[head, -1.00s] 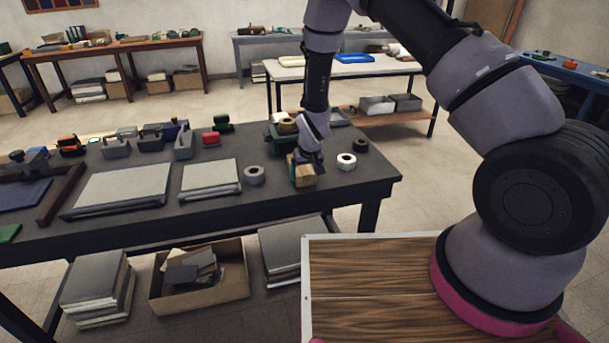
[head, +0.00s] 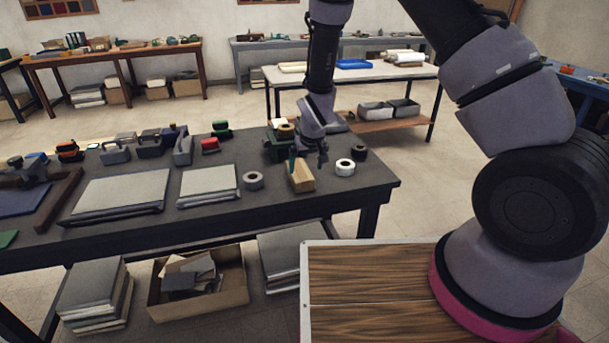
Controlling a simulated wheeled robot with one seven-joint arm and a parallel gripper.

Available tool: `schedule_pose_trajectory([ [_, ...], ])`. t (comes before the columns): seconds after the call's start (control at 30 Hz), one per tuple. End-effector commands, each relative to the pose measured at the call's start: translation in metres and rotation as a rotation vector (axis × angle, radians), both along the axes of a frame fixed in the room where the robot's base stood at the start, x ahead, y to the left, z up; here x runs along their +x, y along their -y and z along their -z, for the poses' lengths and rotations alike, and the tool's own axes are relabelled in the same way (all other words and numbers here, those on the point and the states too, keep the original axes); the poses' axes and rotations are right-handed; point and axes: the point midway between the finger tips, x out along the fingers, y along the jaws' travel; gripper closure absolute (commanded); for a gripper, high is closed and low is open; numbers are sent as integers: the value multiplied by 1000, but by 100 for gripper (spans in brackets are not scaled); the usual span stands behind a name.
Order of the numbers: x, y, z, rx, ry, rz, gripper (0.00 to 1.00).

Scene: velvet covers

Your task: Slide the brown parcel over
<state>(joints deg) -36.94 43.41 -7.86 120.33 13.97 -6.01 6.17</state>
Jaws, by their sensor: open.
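The brown parcel (head: 301,179) is a small tan box on the dark workbench, near its right end. It sits between a grey tape roll and a white tape roll. My gripper (head: 322,160) hangs just behind and to the right of the parcel, with its small dark fingers pointing down. It is open and appears empty. I cannot tell whether a finger touches the parcel's right side. A thin teal piece (head: 292,162) stands at the parcel's back left; I cannot tell whether it rests on it or behind it.
The grey roll (head: 253,180) is left of the parcel; the white roll (head: 345,167) and a black roll (head: 359,152) are right. A green item (head: 277,148) is behind. Grey slabs (head: 208,184) lie left. Bare bench (head: 275,205) is in front of the parcel.

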Motion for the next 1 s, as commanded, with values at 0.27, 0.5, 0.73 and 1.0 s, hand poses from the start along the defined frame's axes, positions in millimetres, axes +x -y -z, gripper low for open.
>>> schedule_pose_trajectory([
  [0.27,-10,3,-25,0,0,0,0],
  [0.5,-10,3,-26,0,0,0,0],
  [0.73,-7,10,-47,20,2,26,0],
  [1.0,-11,63,-171,134,8,166,0],
])
